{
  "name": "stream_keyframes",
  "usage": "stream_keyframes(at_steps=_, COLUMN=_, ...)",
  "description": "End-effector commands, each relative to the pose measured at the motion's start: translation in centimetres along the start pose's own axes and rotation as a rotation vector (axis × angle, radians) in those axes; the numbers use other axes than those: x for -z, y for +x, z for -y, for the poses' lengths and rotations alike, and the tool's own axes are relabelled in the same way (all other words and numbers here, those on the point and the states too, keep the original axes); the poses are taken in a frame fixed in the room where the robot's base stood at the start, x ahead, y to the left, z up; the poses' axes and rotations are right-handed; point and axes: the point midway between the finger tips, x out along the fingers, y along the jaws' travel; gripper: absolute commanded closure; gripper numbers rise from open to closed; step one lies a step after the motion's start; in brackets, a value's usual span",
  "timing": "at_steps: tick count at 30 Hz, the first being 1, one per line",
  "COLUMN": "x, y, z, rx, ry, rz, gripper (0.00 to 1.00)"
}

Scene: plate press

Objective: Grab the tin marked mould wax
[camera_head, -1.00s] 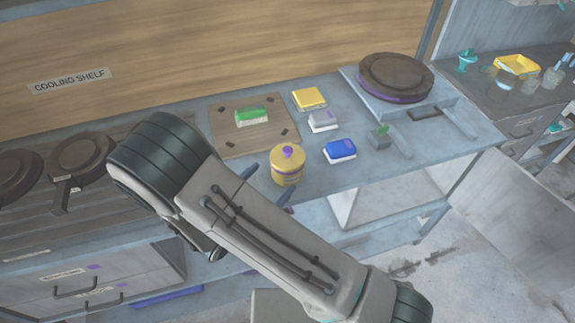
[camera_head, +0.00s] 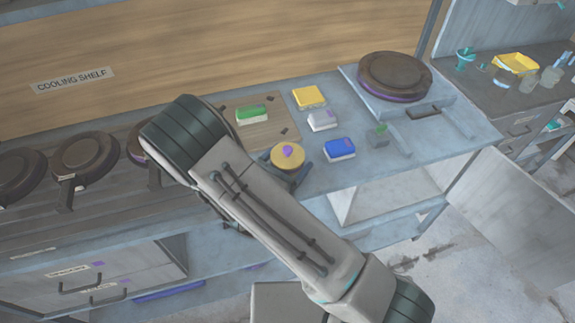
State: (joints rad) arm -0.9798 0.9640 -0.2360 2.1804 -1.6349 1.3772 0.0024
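A round yellow tin (camera_head: 286,159) with a purple knob on its lid stands on the bench, near its front edge. No writing on it is readable from here, and my arm and gripper hide its lower body. My gripper (camera_head: 285,173) is low at the tin, mostly hidden behind my arm. Its fingers are apart, with the tin between them. I cannot see whether they touch it.
Close behind the tin are a green-topped block (camera_head: 252,113) on a wooden board, a yellow block (camera_head: 309,96), a white-grey block (camera_head: 322,120) and a blue block (camera_head: 340,149). A dark round press (camera_head: 394,76) stands at back right. Dark round plates (camera_head: 86,160) lie at left.

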Motion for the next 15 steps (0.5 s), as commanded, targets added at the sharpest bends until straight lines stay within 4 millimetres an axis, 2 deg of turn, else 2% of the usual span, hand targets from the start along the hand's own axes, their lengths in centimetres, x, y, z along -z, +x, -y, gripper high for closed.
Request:
stream_keyframes(at_steps=1, x=0.0, y=-0.02, z=0.0, rx=0.0, ry=0.0, rz=0.0, gripper=0.22)
stream_keyframes(at_steps=3, x=-0.01, y=-0.03, z=0.0, rx=0.0, ry=0.0, rz=0.0, gripper=0.42)
stream_keyframes(at_steps=4, x=-0.01, y=-0.03, z=-0.01, rx=0.0, ry=0.0, rz=0.0, gripper=0.47)
stream_keyframes(at_steps=15, x=-0.22, y=-0.04, z=-0.01, rx=0.0, ry=0.001, rz=0.001, gripper=0.47)
